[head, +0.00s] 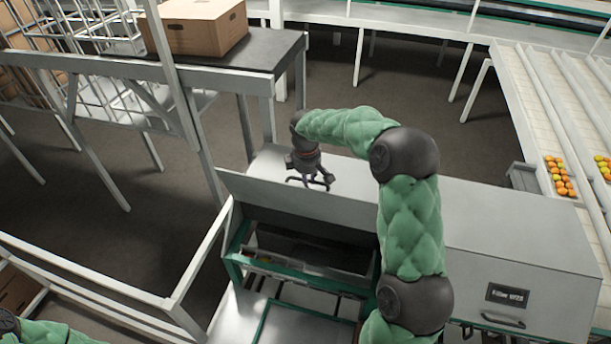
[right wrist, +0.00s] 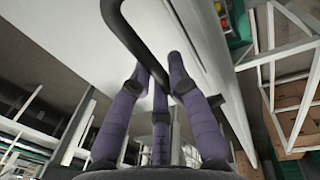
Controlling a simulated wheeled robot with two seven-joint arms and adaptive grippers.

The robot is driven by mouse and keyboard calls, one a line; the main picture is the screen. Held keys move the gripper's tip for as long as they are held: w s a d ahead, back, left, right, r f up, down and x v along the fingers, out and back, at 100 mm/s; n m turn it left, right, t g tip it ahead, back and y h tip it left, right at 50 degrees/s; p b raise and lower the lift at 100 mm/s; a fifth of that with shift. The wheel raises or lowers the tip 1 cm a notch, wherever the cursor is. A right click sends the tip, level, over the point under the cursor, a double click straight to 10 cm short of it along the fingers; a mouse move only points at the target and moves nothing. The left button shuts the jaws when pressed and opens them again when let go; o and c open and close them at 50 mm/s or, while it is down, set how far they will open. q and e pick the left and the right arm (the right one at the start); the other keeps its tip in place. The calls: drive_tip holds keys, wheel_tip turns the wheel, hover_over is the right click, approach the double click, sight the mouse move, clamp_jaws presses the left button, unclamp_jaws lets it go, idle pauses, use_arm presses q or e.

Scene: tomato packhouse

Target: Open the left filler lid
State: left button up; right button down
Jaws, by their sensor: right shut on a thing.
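The left filler lid (head: 300,207) is a pale grey panel in the head view, raised so the filler's (head: 232,248) dark inside and green rim show below it. Its dark bar handle (head: 318,184) is at the lid's upper edge. My right gripper (head: 308,172) is at that handle, shut on it. In the right wrist view, the purple fingers (right wrist: 160,82) close around the dark handle bar (right wrist: 127,35), with the pale lid surface (right wrist: 200,60) behind. My left arm shows only at the bottom left corner of the head view; its gripper is not seen.
The right filler (head: 540,260) is closed, with a dark label and handle (head: 503,320). A table with a cardboard box (head: 200,28) stands behind left. A white rail (head: 95,272) runs at front left. A conveyor with tomatoes (head: 558,175) is at right.

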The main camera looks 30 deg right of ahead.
drive_tip(key=shift+s+a+f, duration=0.15)
drive_tip(key=shift+s+f, duration=0.1)
drive_tip(key=shift+f, duration=0.2)
drive_tip(key=c, duration=1.4)
unclamp_jaws()
drive_tip(key=shift+w+d, duration=0.2)
drive_tip(key=r, duration=0.8)
drive_tip(key=a+r, duration=0.1)
drive_tip(key=r, duration=0.3)
drive_tip(key=shift+s, duration=0.35)
drive_tip(key=shift+f, duration=0.1)
